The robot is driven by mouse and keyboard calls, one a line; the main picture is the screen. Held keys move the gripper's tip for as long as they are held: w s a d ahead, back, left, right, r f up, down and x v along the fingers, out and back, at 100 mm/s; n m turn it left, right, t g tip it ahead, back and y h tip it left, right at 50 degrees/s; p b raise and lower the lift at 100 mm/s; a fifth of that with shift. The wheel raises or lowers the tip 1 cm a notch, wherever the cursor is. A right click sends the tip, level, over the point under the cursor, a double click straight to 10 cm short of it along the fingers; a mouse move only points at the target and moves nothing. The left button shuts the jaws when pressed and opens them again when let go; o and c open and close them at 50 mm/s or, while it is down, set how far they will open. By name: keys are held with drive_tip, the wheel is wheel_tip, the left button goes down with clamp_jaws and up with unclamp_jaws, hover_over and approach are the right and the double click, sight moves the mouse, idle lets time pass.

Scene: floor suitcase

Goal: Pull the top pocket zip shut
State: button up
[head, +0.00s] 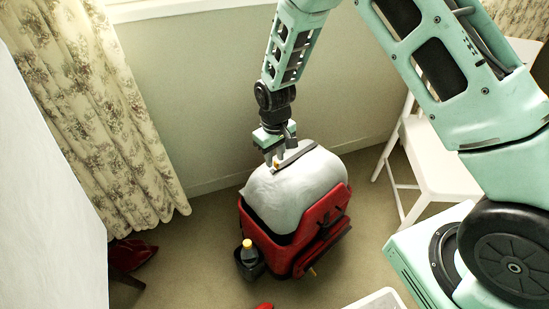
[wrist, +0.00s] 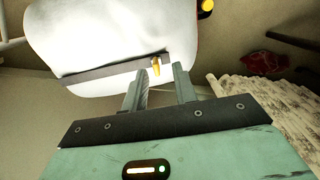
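A red suitcase (head: 326,222) with a bulging pale grey-white top (head: 298,192) stands on the floor. A dark zip strip (head: 296,155) runs across the top; it also shows in the wrist view (wrist: 100,73). A small orange-yellow zip pull (wrist: 156,66) sits near one end of the strip, and in the head view (head: 276,163) it is beside my fingers. My gripper (wrist: 161,82) is open, its two fingers apart, with the pull just beyond and between the fingertips in the wrist view. I cannot tell whether either finger touches it.
A bottle with a yellow cap (head: 248,245) sits in a dark side pocket. A white chair (head: 425,165) stands to the right, a floral curtain (head: 95,110) hangs at left. A red item (head: 135,252) lies near the curtain. Floor around the suitcase is mostly clear.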

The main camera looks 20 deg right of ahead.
sight(275, 172)
wheel_tip(275, 172, up, 16)
drive_tip(key=p, duration=0.3)
drive_tip(key=shift+p, duration=0.3)
drive_tip(key=s+a+r+n+y, duration=0.1)
drive_tip(key=s+a+r, duration=0.3)
drive_tip(key=s, duration=0.3)
drive_tip(key=s+a+r+n, duration=0.1)
drive_tip(key=s+a+r, duration=0.25)
drive_tip(key=s, duration=0.35)
drive_tip(key=s+r+n, duration=0.2)
drive_tip(key=s+r, duration=0.1)
drive_tip(key=s, duration=1.1)
wheel_tip(275, 172, up, 22)
drive_tip(key=s+p, duration=0.1)
drive_tip(key=p, duration=2.1)
drive_tip(key=shift+s+d, duration=0.25)
drive_tip(key=shift+d, duration=0.2)
